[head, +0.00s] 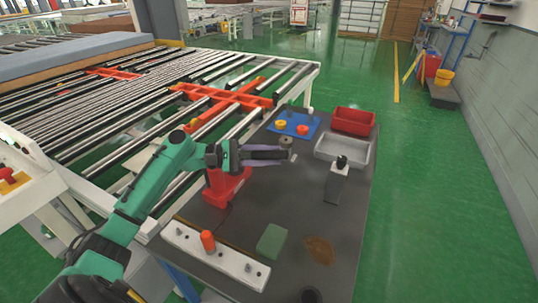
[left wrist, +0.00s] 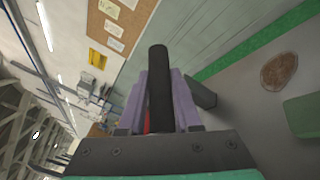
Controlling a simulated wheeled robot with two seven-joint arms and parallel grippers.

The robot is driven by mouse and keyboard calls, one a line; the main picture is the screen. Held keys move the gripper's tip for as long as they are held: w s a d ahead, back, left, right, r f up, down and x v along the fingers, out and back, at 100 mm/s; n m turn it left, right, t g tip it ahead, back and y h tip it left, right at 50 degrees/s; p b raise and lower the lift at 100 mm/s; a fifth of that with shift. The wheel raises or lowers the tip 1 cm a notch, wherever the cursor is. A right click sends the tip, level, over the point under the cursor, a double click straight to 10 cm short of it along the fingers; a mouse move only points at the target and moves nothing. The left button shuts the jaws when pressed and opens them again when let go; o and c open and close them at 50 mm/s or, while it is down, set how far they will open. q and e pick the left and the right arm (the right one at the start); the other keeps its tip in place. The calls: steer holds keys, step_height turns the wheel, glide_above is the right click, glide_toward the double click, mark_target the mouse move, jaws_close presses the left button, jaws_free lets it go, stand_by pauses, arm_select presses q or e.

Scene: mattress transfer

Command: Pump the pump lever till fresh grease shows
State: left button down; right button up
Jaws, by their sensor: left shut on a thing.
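A red pump (head: 226,186) stands on the dark bench top, partly hidden by my left arm. Its black lever (head: 278,154) points to the right, roughly level in the head view. My left gripper (head: 264,155) is shut on the lever, with its purple fingers on either side of it. In the left wrist view the black lever (left wrist: 161,88) sits between the purple fingers (left wrist: 162,105), and its end sticks out past the fingertips. No fresh grease can be made out near the pump. My right gripper is not in view.
The bench (head: 345,215) holds a blue tray (head: 306,121), red bin (head: 354,121), grey tray (head: 341,149), bottle-like object (head: 336,184), green pad (head: 271,242), brown stain (head: 320,250) and white bar with an orange knob (head: 208,241). A roller conveyor (head: 120,105) lies left.

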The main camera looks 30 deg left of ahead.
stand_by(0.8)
arm_select(q)
steer(key=shift+d+f, duration=0.15)
steer(key=shift+f, duration=0.2)
step_height(320, 180, down, 10)
steer(key=d+m+g+y+p, duration=0.1)
steer(key=m+y+p, duration=0.1)
steer(key=y, duration=0.2)
steer(key=shift+g, duration=0.3)
